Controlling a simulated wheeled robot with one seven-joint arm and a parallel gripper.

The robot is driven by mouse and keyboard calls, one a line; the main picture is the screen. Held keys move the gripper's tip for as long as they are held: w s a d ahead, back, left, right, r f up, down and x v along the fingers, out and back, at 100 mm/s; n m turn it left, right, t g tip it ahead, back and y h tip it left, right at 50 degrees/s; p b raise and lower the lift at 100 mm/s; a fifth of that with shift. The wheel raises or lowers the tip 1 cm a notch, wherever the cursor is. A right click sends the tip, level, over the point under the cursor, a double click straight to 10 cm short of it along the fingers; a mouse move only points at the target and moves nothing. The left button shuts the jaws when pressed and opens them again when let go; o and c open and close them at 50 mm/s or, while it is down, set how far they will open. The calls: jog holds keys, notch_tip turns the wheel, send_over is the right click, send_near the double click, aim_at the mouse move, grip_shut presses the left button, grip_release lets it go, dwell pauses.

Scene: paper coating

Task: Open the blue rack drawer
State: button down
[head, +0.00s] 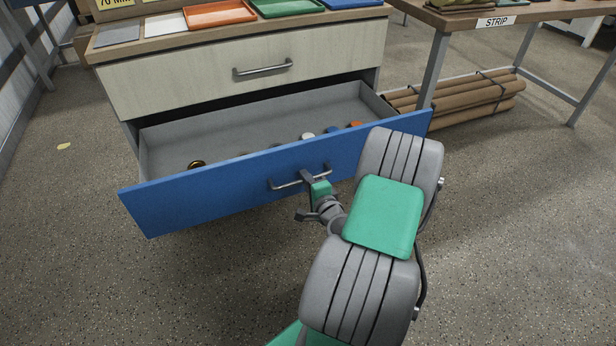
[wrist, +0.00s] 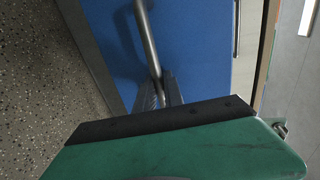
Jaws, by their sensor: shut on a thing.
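The blue drawer (head: 230,192) is the lower drawer of the rack and stands well out from it in the head view. Its grey inside (head: 250,125) shows, with several small round items lying along the front. My gripper (head: 308,178) is at the right part of the drawer's metal bar handle (head: 285,184) and is shut on it. In the wrist view the handle (wrist: 148,40) runs down between my fingers (wrist: 160,92) in front of the blue front (wrist: 200,45). The exact finger contact is partly hidden.
A pale drawer (head: 180,80) above is shut. Coloured trays, including an orange one (head: 220,14), lie on the rack top. A table marked STRIP stands at right, with brown rolls (head: 470,100) beneath. The speckled floor (head: 110,290) in front is clear.

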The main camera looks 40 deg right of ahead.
jog(key=shift+s, duration=0.2)
jog(key=c, duration=1.5)
grip_release()
jog(key=shift+o, duration=0.2)
jog(key=p+v, duration=0.1)
jog(key=v, duration=0.6)
jog(key=shift+s+a, duration=0.2)
jog(key=shift+s, duration=0.15)
